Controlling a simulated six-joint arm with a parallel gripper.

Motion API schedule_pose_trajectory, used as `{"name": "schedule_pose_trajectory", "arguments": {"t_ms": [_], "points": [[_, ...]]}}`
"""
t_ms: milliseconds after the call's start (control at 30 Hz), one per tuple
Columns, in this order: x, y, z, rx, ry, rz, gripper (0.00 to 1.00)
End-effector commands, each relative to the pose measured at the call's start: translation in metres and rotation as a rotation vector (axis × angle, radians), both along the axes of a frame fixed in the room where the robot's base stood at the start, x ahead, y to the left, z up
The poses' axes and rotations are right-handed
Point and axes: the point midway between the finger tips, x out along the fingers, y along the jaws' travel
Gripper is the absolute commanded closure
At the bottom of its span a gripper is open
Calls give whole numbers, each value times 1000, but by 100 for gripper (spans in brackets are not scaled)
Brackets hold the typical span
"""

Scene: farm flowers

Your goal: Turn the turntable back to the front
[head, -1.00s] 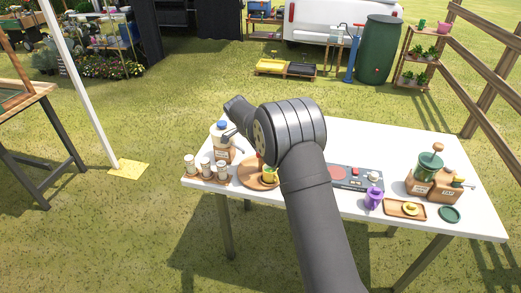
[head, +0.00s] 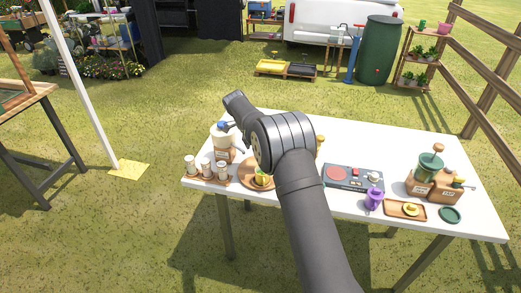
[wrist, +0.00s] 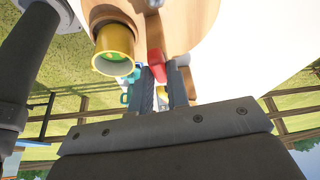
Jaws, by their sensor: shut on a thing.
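The round wooden turntable (head: 247,174) stands on the left part of the white table, partly hidden behind my arm. A yellow cup (head: 262,178) stands on its near side. In the wrist view the cup (wrist: 114,50) shows its open mouth, left of my fingers, on the wooden disc (wrist: 185,25). My gripper (wrist: 160,72) is shut on a red knob (wrist: 155,57) at the disc. In the head view my gripper is hidden behind my arm.
A dark control panel (head: 352,178), a purple jug (head: 374,198) and a wooden tray (head: 405,209) lie to the right. The table's front edge is near.

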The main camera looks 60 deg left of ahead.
Motion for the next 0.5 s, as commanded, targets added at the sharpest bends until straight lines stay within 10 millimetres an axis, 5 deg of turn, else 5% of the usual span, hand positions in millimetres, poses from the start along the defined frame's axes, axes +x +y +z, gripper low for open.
{"name": "schedule_pose_trajectory", "arguments": {"t_ms": [500], "points": [[0, 1, -1, -1, 3, -172, 100]]}}
